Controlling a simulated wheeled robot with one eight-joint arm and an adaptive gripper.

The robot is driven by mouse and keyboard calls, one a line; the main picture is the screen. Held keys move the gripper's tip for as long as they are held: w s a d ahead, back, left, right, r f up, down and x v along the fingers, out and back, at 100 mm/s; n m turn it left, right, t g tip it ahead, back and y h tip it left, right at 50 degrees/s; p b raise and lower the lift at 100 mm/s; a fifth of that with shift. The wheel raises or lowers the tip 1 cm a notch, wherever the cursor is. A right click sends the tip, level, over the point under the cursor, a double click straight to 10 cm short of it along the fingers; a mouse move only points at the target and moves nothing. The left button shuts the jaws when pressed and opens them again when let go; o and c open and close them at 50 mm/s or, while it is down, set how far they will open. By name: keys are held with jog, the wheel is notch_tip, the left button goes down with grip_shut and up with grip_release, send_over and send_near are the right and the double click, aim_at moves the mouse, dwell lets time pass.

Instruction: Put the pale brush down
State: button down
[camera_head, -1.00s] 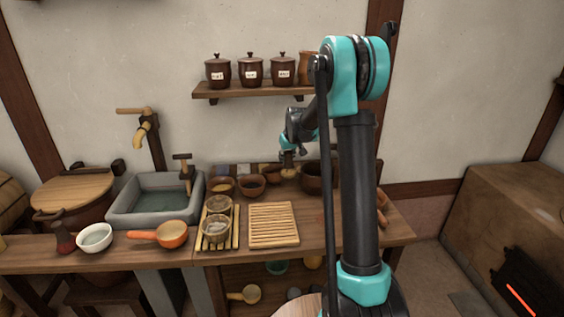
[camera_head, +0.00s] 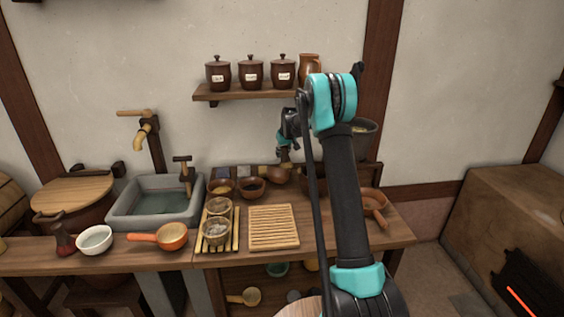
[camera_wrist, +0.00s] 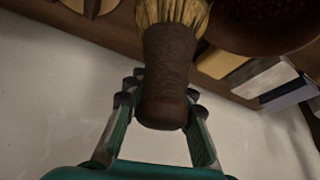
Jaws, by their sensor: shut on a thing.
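My gripper (camera_wrist: 160,105) is shut on the brown handle of the pale brush (camera_wrist: 167,75) in the wrist view. The brush's straw-coloured bristles point toward the top of that picture, beyond the fingertips. In the head view my gripper (camera_head: 285,155) is small, over the back of the wooden worktable (camera_head: 235,258), above the brown bowls. The brush is too small there to make out clearly. I cannot tell whether the bristles touch anything.
Brown bowls (camera_head: 252,187) stand along the table's back, near the gripper. A slatted wooden board (camera_head: 273,226) lies at the middle front, beside a slatted rack (camera_head: 217,240) holding glass bowls. A reddish-brown pan (camera_head: 374,204) is at the right. A jar shelf (camera_head: 245,93) hangs above.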

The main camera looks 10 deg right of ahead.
jog(key=shift+w+f, duration=0.2)
jog(key=shift+f, duration=1.6)
jog(key=c, duration=1.3)
grip_release()
jog(key=shift+r, duration=0.1)
